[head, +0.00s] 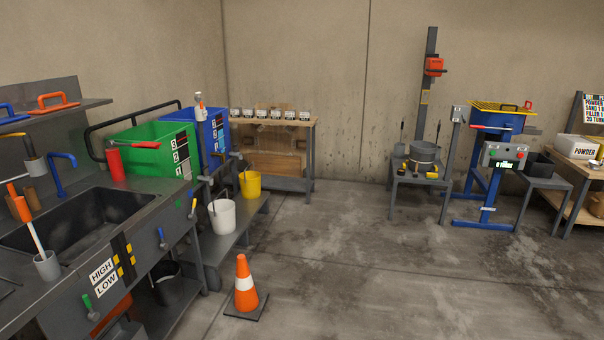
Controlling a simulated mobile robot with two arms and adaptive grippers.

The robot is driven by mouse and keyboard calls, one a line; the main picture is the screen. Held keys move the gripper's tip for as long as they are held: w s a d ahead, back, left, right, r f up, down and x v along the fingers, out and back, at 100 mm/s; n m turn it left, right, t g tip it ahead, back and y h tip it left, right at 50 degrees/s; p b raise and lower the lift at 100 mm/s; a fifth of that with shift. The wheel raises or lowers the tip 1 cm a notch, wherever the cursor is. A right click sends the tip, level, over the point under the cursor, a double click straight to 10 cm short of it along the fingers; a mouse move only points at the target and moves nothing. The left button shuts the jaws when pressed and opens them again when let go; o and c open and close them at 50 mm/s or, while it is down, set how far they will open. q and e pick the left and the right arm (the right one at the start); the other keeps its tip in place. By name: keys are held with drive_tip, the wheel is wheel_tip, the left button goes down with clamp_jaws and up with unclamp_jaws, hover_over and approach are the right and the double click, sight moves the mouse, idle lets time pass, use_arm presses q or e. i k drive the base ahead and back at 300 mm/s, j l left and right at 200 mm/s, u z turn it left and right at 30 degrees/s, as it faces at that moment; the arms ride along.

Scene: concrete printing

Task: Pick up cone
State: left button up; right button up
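An orange traffic cone (245,285) with a white band stands upright on the concrete floor, on a dark square base. It is low in the head view, left of centre, just right of the sink bench. Nothing covers it. Neither of my grippers shows in the head view.
A dark sink bench (95,235) fills the left side. A low grey bench (236,232) behind the cone holds a white bucket (222,217) and a yellow bucket (250,184). A blue-framed machine (492,170) stands at the back right. The floor (400,290) right of the cone is clear.

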sight(247, 303)
drive_tip(key=i+l+u, duration=0.1)
drive_tip(key=i+u, duration=0.4)
drive_tip(key=i+l+u, duration=0.35)
drive_tip(key=i+u, duration=0.15)
drive_tip(key=i+l+u, duration=0.45)
drive_tip(key=i+l, duration=0.05)
drive_tip(key=l, duration=0.05)
